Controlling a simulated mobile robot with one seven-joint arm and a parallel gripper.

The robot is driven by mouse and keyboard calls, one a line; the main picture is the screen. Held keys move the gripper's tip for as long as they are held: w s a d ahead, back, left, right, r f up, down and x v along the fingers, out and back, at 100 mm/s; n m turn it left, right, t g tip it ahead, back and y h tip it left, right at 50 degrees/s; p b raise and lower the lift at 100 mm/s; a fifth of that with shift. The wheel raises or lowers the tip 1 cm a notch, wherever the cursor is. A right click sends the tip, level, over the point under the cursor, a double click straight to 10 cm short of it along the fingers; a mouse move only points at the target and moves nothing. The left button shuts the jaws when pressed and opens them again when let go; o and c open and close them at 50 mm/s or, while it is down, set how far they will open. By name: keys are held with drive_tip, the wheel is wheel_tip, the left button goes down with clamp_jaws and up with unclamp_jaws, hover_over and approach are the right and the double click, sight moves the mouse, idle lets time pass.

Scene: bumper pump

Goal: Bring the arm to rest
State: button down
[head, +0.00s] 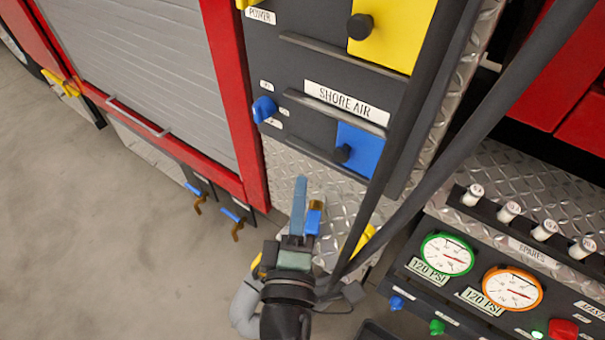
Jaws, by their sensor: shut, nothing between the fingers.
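My gripper (299,192) is at the lower middle of the head view, at the end of my dark wrist (287,300). It points up the picture, in front of the diamond-plate panel. Its narrow blue-grey fingers look shut, with nothing seen between them. A small brass valve with a blue handle (314,218) shows just right of the fingers. I cannot tell whether they touch. The rest of my arm is cut off by the bottom edge.
Above is a dark panel with a SHORE AIR label (346,102), a blue knob (264,109) and a blue plate (359,148). Dark bars cross to the right. A gauge panel with a green-rimmed gauge (447,255) stands lower right. Open floor (100,230) lies left.

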wheel_tip(320, 180, up, 41)
drive_tip(key=d+m+t+p, duration=0.1)
drive_tip(key=m+t+p, duration=0.55)
drive_tip(key=m, duration=0.65)
drive_tip(key=s+a+r+m+t+y+p, duration=0.1)
drive_tip(key=s+r, duration=0.4)
drive_tip(key=r, duration=0.6)
drive_tip(key=shift+s+a+r+m+t+y+p, duration=0.15)
drive_tip(key=shift+a+r+m+t+y+p, duration=0.1)
drive_tip(key=shift+m+t+y+p, duration=0.4)
